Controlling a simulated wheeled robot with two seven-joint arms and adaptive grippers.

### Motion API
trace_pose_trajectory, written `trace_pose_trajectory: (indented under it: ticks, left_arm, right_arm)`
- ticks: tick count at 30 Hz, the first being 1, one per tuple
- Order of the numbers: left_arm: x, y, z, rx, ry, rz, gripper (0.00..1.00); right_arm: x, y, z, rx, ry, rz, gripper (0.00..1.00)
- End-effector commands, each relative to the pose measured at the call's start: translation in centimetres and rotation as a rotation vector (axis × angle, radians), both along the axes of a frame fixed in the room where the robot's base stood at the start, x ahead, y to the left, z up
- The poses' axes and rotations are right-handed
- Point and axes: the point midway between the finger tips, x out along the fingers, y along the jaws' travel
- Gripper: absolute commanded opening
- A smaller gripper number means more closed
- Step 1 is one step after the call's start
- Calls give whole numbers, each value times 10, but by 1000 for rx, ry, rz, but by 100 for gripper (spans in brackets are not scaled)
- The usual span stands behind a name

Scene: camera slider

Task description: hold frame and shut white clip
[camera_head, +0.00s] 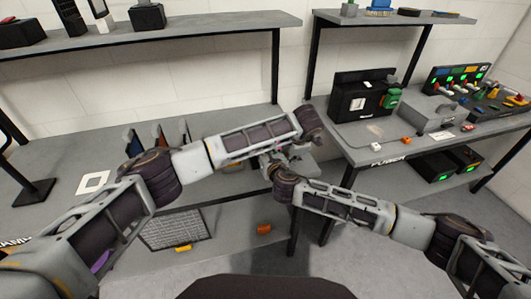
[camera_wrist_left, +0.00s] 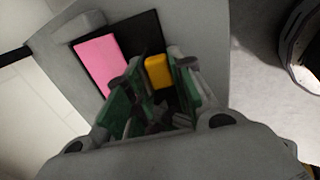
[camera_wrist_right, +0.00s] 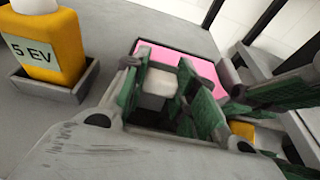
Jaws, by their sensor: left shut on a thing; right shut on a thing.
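In the right wrist view, my right gripper (camera_wrist_right: 158,74) has its green-padded fingers on either side of a white block, which looks like the white clip (camera_wrist_right: 160,83). A pink panel (camera_wrist_right: 205,70) lies just beyond it. In the head view both grippers meet near the middle, mostly hidden by my arms.
A yellow bottle marked "5 EV" (camera_wrist_right: 50,45) stands in a grey tray (camera_wrist_right: 55,92) near my right gripper. In the head view, a black machine (camera_head: 362,98) and a control panel (camera_head: 455,75) occupy the right bench. A white square (camera_head: 94,182) lies on the left bench.

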Motion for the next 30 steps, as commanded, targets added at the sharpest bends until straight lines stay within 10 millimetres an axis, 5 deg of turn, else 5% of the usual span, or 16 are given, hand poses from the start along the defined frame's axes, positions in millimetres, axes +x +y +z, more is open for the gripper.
trace_pose_trajectory:
  ticks: [10, 11, 16, 30]
  left_arm:
    - [-1, 1, -1, 2, 3, 1, 0]
    - [-1, 1, -1, 2, 3, 1, 0]
    - [-1, 1, -1, 2, 3, 1, 0]
    - [0, 0, -1, 1, 2, 1, 0]
  right_arm:
    - [1, -2, 0, -4, 3, -3, 4]
    - [1, -2, 0, -4, 3, -3, 30]
    - [1, -1, 0, -4, 3, -1, 50]
    - [-3, -1, 0, -2, 4, 0, 50]
